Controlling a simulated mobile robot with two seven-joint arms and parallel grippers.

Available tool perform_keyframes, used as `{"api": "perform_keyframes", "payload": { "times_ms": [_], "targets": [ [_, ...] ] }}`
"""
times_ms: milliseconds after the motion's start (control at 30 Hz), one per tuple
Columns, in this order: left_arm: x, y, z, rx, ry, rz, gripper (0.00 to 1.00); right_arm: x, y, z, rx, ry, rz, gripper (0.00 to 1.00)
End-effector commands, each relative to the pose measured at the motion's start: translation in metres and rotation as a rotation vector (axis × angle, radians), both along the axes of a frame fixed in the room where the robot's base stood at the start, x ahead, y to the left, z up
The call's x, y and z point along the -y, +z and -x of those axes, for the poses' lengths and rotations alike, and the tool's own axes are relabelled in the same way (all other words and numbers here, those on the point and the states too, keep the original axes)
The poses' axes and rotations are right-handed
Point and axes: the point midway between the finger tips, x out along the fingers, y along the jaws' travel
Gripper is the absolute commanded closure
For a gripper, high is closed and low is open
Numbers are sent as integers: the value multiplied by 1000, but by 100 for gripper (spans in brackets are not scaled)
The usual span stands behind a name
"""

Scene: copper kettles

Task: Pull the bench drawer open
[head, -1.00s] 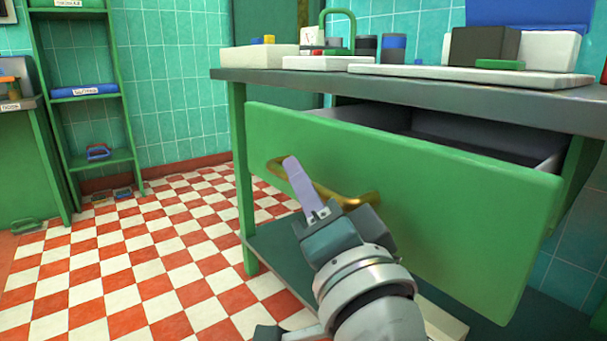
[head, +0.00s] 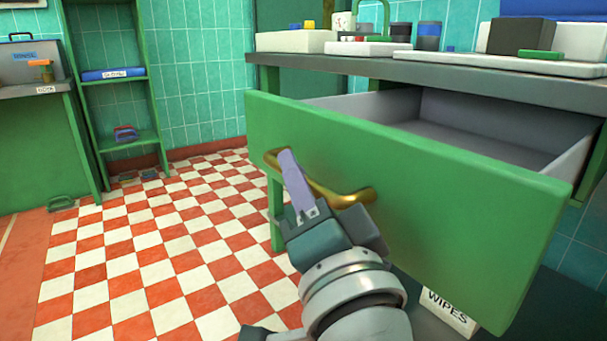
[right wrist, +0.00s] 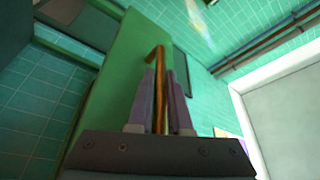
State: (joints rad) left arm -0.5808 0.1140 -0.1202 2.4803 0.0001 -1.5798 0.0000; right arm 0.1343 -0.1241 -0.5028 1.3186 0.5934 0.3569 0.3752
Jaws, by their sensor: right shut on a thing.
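The bench drawer has a green front (head: 440,210) and stands well out from under the grey bench top (head: 400,71). Its grey inside (head: 470,125) shows in the head view and looks empty where visible. A brass handle (head: 351,196) runs across the drawer front. My right gripper (head: 292,175) is shut on the handle near its left part. In the right wrist view, the two purple fingers (right wrist: 160,95) lie on either side of the brass bar (right wrist: 159,62). My left gripper is out of view.
On the bench top are white trays (head: 375,48), dark and blue jars (head: 428,36) and a dark block (head: 520,36). A box marked WIPES (head: 447,312) sits below the drawer. A green shelf (head: 118,85) stands at the left.

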Motion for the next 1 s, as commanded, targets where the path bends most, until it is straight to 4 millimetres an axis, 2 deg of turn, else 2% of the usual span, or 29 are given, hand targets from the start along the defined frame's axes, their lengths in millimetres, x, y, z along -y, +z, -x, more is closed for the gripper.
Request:
{"api": "perform_keyframes", "payload": {
  "times_ms": [67,100,367,667,767,1000],
  "targets": [
    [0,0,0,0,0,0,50,0,0,0,-1,0,1,100],
    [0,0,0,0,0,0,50,0,0,0,-1,0,1,80],
    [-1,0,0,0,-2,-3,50,0,0,0,-1,0,0,53],
    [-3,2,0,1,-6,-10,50,2,-1,4,-2,0,1,53],
    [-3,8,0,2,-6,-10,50,6,-3,16,-5,0,2,53],
    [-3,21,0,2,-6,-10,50,20,-13,62,-6,1,2,53]
  ]
}}
